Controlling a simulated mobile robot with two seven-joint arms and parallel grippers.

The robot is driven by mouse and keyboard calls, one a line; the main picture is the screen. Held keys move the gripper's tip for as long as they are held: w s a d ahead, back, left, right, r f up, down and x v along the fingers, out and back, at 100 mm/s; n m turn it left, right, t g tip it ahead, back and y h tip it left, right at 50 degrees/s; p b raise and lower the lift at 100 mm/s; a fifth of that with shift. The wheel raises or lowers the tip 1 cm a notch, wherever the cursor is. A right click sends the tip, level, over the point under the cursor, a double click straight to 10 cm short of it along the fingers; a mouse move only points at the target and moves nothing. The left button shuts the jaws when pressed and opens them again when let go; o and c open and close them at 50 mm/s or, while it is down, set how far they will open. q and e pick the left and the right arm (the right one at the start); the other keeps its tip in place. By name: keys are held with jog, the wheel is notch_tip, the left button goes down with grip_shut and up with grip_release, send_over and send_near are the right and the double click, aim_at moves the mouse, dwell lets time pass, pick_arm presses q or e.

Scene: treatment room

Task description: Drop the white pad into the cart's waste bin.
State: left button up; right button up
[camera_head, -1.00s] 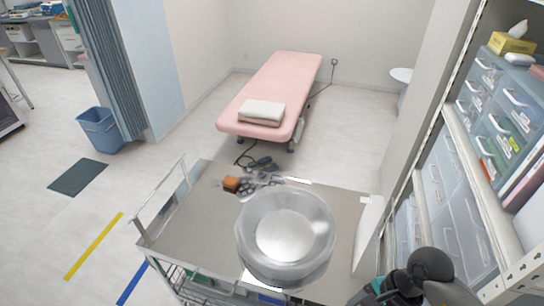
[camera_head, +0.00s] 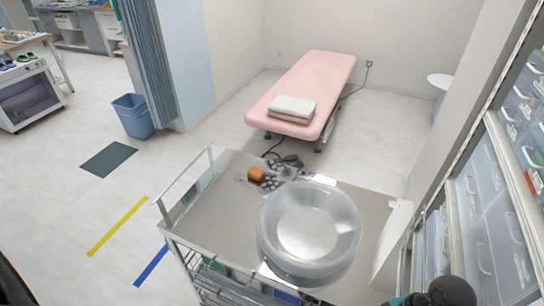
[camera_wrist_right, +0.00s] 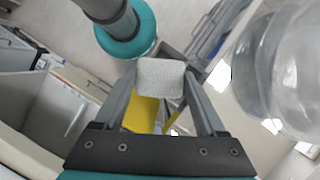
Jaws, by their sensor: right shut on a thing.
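The white pad (camera_wrist_right: 160,78) is held between the fingertips of my right gripper (camera_wrist_right: 162,85) in the right wrist view. The gripper is shut on it, and the pad is off any surface. In the head view only dark parts of my right arm show at the lower right; the gripper and pad are out of sight there. The steel cart (camera_head: 205,215) stands in front of me. A white upright panel (camera_head: 391,245) is at its right side; I cannot tell whether it is part of the waste bin. My left gripper is not in view.
A large clear bowl (camera_head: 309,230) stands on the cart top and also shows close by in the right wrist view (camera_wrist_right: 285,75). An orange item (camera_head: 257,174) lies behind it. Drawer shelving (camera_head: 490,210) borders the right. A blue bin (camera_head: 133,116) stands on the far floor.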

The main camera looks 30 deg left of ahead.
jog(key=o, duration=1.3)
jog(key=shift+c, duration=0.2)
jog(key=b+v, duration=0.1)
jog(key=v, duration=1.4)
jog(key=shift+r+b, duration=0.15)
jog(key=shift+b, duration=0.15)
